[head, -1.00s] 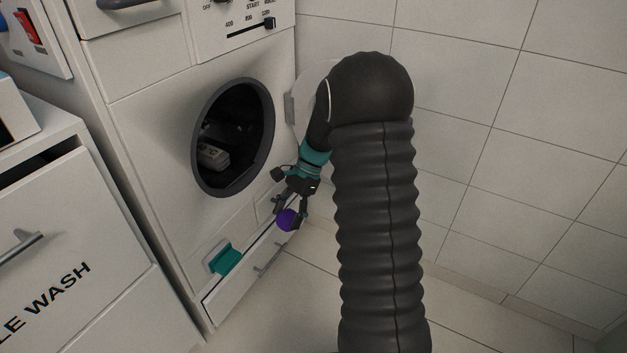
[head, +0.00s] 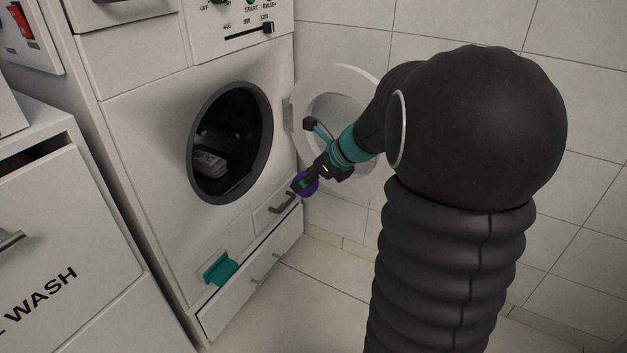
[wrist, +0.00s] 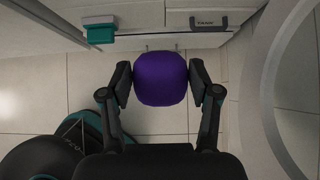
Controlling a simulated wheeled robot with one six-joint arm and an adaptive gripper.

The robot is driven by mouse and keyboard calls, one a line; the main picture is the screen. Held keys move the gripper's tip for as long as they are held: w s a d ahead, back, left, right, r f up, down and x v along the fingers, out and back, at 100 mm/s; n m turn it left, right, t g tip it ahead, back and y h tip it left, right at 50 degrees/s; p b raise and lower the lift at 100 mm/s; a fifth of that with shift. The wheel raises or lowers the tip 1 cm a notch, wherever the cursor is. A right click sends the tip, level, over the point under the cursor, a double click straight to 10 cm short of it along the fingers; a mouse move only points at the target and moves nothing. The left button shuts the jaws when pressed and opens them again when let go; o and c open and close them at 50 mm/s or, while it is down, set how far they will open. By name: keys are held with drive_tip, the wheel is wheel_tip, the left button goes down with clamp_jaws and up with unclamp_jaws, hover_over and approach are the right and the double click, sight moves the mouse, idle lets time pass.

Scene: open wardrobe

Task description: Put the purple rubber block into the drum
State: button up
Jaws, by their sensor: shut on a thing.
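The purple rubber block (wrist: 161,78) is a rounded block between the two fingers in the wrist view. My gripper (wrist: 165,82) is shut on it. In the head view my gripper (head: 306,184) holds the purple block (head: 312,183) in front of the machine, to the right of and slightly below the drum opening; the fingers partly hide the block. The drum (head: 235,135) is a dark round opening with a grey rim in the white machine front. A pale, blocky object (head: 208,163) lies inside it.
The round machine door (head: 345,80) stands open to the right, behind my arm. Below the drum are a teal handle (head: 220,270), a small drawer with a dark handle (head: 283,203) and a low drawer (head: 250,285). A white cabinet (head: 60,270) stands left. Floor in front is clear.

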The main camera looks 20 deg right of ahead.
drive_tip(key=w+a+p, duration=0.4)
drive_tip(key=w+a, duration=0.4)
drive_tip(key=w, duration=0.3)
drive_tip(key=w+a+p, duration=0.4)
drive_tip(key=w+a, duration=0.4)
drive_tip(key=w, duration=0.4)
drive_tip(key=shift+a, duration=0.3)
idle(0.4)
drive_tip(key=o, duration=1.4)
drive_tip(key=shift+o, duration=0.2)
drive_tip(key=shift+s, duration=0.1)
